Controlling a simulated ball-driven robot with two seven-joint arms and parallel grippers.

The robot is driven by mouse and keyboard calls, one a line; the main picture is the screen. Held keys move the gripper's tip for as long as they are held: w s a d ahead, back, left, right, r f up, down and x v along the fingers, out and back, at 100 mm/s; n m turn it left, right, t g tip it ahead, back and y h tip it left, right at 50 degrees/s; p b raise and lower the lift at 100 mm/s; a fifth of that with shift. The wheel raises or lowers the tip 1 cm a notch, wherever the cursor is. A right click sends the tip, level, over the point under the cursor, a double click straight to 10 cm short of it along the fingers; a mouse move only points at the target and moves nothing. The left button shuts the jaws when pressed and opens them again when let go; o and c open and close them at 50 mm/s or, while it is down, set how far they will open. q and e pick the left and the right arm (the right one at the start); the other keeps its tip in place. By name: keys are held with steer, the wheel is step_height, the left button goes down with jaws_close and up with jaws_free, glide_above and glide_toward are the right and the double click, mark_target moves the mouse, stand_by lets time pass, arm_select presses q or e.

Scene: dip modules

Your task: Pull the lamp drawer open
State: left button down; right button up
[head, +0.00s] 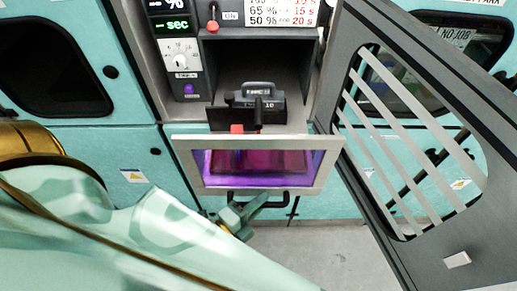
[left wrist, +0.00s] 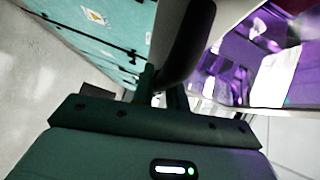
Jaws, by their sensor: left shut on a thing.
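The lamp drawer (head: 330,170) is a pale-rimmed frame around a glowing purple inside, below the dark bay in the head view. I cannot tell for sure how far out it stands. Its purple glow also shows in the left wrist view (left wrist: 235,70). A dark bar handle (head: 275,195) runs along the drawer's lower edge. My left gripper (head: 240,212) is at the left part of this handle and shut on it. In the left wrist view the handle (left wrist: 187,40) stands at the fingers, which are partly hidden. My right gripper is not in view.
A dark slatted door (head: 440,215) stands open at the right, close beside the drawer. A black module with a carrying handle (head: 255,100) sits in the bay above. A dial panel (head: 182,65) is at the upper left. Grey floor (head: 320,255) is clear below.

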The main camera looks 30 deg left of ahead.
arm_select(q)
steer(key=shift+s+d+f, duration=0.1)
steer(key=shift+s+d, duration=0.3)
steer(key=shift+s, duration=0.2)
steer(key=shift+s+d, duration=0.35)
steer(key=shift+s, duration=0.25)
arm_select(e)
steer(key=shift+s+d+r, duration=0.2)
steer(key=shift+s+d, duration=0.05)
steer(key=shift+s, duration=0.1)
arm_select(q)
steer(key=c, duration=1.7)
jaws_free()
